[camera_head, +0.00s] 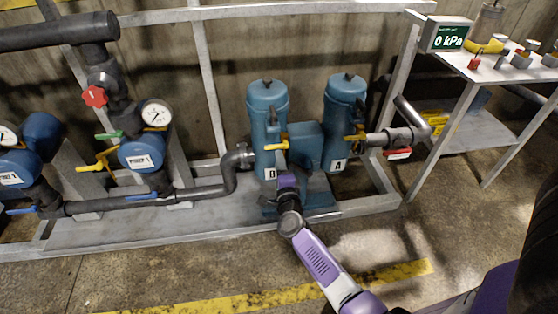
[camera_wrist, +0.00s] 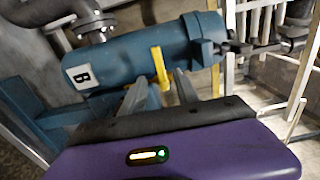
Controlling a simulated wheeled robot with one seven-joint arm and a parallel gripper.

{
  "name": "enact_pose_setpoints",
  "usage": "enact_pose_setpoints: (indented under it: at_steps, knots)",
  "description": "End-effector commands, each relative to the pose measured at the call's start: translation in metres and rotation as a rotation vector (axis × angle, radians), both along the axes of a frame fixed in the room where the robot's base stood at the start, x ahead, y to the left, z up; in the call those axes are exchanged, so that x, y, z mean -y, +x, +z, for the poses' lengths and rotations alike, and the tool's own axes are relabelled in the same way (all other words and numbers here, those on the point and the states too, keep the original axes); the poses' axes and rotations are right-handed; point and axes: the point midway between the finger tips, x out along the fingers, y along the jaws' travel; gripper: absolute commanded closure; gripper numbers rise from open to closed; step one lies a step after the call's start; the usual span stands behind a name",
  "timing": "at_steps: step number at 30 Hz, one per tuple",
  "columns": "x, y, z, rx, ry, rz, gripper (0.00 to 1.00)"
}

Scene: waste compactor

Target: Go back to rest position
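My purple arm reaches up from the bottom of the head view to the blue canister marked B (camera_head: 267,105). My gripper (camera_head: 281,158) is in front of that canister, near its yellow lever (camera_head: 276,145). In the wrist view, the two grey fingers of my gripper (camera_wrist: 161,77) are apart, with a gap between them. The yellow lever (camera_wrist: 158,62) shows in line with this gap, in front of the blue canister B (camera_wrist: 130,60). I cannot tell whether a finger touches the lever.
A second canister marked A (camera_head: 345,110), with its own yellow lever (camera_head: 355,135), stands to the right. A metal frame (camera_head: 200,80), pipes and gauges (camera_head: 156,113) fill the left. A table (camera_head: 495,68) with small items and a 0 kPa display (camera_head: 447,38) stands right. Floor in front is open.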

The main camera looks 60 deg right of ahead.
Motion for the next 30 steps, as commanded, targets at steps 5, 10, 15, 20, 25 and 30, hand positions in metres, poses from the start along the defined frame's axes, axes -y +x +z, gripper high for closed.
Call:
enact_pose_setpoints:
  at_steps: [5,10,15,20,25,30]
  knots:
    - [0.0,0.0,0.0,0.0,0.0,0.0,0.63]
    - [0.0,0.0,0.0,0.0,0.0,0.0,0.63]
    - [-0.002,0.005,0.006,-0.056,-0.065,0.017,0.63]
    - [-0.022,0.01,0.051,-0.147,-0.274,0.075,0.63]
    - [-0.073,-0.011,0.077,-0.297,-0.515,0.167,0.63]
    - [-0.134,-0.045,0.095,-0.443,-0.74,0.268,0.63]
